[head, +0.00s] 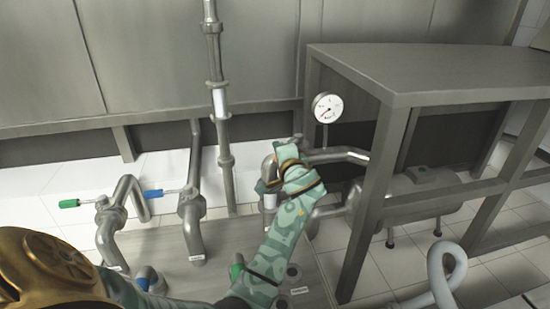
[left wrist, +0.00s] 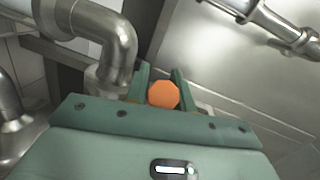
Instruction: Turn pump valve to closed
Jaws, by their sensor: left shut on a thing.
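An orange octagonal valve handle end (left wrist: 163,95) sits between the two green fingers of my left gripper (left wrist: 160,82) in the left wrist view. The gripper is shut on it. In the head view my left gripper (head: 272,172) is at the bent metal pipe in the middle, below and left of the round gauge (head: 327,108). There the gripper and wrist cover most of the valve, so its handle angle cannot be told. A thick silver pipe elbow (left wrist: 105,35) is close beside the fingers in the wrist view. My right gripper is not in view.
At left are valves with a green handle (head: 69,203) and a blue handle (head: 153,193). A tall vertical pipe (head: 220,100) and a grey metal table (head: 430,72) flank the gripper.

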